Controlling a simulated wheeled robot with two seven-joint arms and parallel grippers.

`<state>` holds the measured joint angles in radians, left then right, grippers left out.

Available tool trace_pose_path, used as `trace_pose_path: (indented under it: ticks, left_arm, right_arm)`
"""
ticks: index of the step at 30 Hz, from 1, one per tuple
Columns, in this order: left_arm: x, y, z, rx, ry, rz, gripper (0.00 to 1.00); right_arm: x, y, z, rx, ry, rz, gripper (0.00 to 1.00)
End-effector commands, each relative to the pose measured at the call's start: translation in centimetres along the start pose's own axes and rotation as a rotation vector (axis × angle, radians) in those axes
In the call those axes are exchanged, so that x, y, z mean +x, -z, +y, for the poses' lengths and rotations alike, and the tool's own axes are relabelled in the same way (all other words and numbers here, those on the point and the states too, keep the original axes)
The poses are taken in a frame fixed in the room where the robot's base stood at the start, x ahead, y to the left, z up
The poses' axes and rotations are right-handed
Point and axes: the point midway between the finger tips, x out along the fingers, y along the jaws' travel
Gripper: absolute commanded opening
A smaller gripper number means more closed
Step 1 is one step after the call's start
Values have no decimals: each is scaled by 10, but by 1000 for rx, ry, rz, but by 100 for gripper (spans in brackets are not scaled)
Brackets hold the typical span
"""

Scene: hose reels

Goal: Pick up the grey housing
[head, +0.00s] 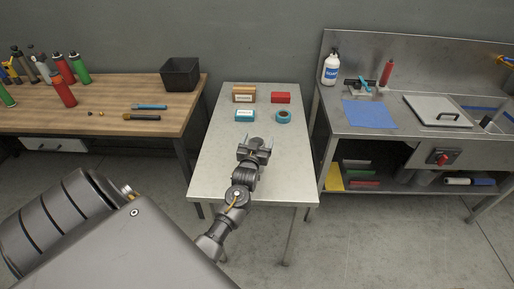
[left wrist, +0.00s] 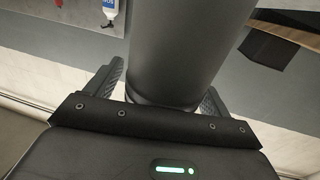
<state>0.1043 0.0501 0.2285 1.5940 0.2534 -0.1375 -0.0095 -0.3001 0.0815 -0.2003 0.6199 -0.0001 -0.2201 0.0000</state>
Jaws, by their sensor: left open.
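A large, smooth dark grey cylinder, which looks like the grey housing (left wrist: 185,45), fills the middle of the left wrist view and runs out of its top edge. My left gripper (head: 257,143) is open over the small table's middle. In the left wrist view its ribbed fingers stand on either side of the cylinder, and its palm hides the cylinder's lower end. I cannot tell whether the fingers touch it. In the head view I cannot tell the housing apart from the gripper. My right gripper is out of view.
A wooden bench (head: 155,90) stands left, a metal bench (head: 395,118) right. The table's near part is clear beside my arm.

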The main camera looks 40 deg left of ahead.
Motion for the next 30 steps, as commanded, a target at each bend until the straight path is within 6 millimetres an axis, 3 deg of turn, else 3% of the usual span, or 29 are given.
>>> trace_pose_path:
  ticks: [2,17,30]
  left_arm:
    - [0,0,0,0,0,0,80]
    - [0,0,0,0,0,-1,15]
    - [0,11,0,-1,0,4,14]
  right_arm:
    - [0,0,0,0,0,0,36]
    - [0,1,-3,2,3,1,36]
    - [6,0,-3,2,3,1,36]
